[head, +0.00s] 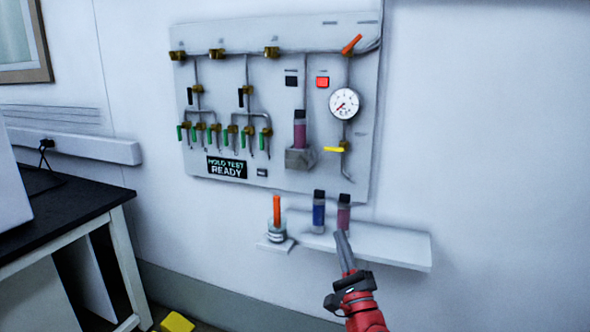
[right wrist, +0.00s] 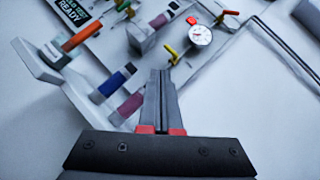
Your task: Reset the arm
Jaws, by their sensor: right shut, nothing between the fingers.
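My right gripper (head: 340,238) is in the lower middle of the head view, on a red arm that comes in from the bottom. Its fingers are shut with nothing between them. The fingertips appear in front of the pink vial's lower part; I cannot tell whether they touch. In the right wrist view the closed fingers (right wrist: 159,75) point up toward the panel, beside the pink vial (right wrist: 131,105). My left gripper is not in view.
Above is a wall panel (head: 270,35) with valves, a gauge (head: 343,103) and a screen (head: 227,167) reading "HOLD TEST READY". A dark-topped bench (head: 70,208) stands left.

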